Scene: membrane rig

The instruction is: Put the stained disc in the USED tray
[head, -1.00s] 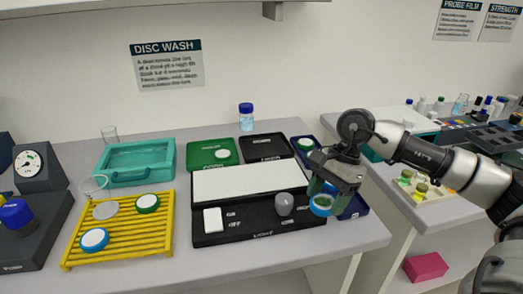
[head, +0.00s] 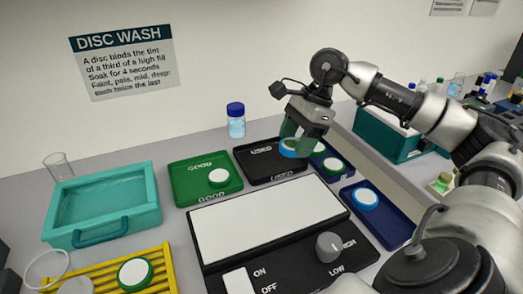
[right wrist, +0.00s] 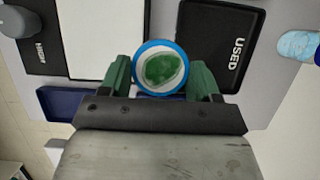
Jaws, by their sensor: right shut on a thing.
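My right gripper (head: 298,138) is shut on a blue-rimmed disc (head: 288,149). The disc also shows between the fingers in the right wrist view (right wrist: 160,68), where its white face carries a large green stain. The black USED tray (head: 256,171) lies at the back of the bench. In the head view the held disc overlaps the tray's right part. My left gripper is not in view.
A green GOOD tray (head: 188,190) with a disc stands left of the USED tray. A light panel (head: 265,215) lies in front. Blue trays (head: 391,228) with discs are at right. A teal basin (head: 105,205), yellow rack (head: 165,285) and blue-capped bottle (head: 236,122) stand around.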

